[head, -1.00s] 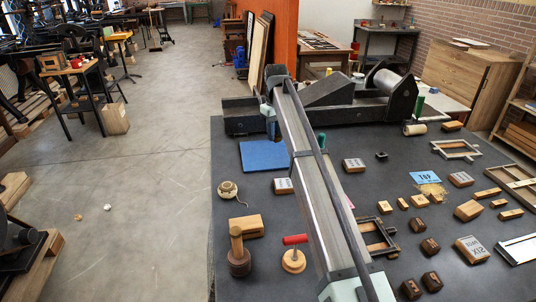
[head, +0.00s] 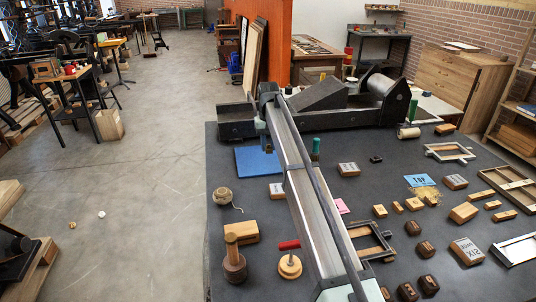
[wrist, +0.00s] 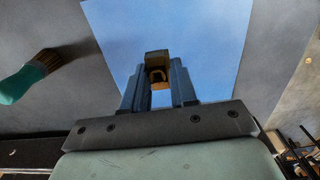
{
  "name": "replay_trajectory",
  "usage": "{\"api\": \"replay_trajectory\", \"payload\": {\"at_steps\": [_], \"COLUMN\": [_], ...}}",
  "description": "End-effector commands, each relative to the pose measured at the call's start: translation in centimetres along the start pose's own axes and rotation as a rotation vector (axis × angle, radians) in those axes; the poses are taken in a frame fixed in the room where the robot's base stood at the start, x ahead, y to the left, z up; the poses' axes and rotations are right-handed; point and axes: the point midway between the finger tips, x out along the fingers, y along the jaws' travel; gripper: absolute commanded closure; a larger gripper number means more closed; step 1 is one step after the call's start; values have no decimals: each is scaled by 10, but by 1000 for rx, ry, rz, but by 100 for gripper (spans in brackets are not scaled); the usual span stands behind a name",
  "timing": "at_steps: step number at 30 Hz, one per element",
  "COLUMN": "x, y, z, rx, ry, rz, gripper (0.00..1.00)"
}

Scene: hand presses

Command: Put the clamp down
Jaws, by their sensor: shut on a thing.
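My gripper (wrist: 158,78) is shut on a small brown and dark piece (wrist: 157,62), which I take to be the clamp. It sits between the fingertips in the wrist view, over the blue mat (wrist: 205,35). I cannot tell whether it touches the mat. In the head view the blue mat (head: 252,163) lies on the dark table left of my arm. My arm hides the fingertips and the held piece there.
A twine ball (head: 222,196) and a wooden block (head: 240,232) stand nearer in the head view. A long black press (head: 330,120) lies behind. Several blocks fill the right side.

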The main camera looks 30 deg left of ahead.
Motion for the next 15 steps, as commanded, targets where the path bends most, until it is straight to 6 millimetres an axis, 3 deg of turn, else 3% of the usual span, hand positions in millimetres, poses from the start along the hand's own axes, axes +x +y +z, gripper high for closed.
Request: {"api": "replay_trajectory", "payload": {"at_steps": [15], "x": [43], "y": [0], "z": [0], "rx": [-1], "ry": [2], "rz": [0], "gripper": [100]}}
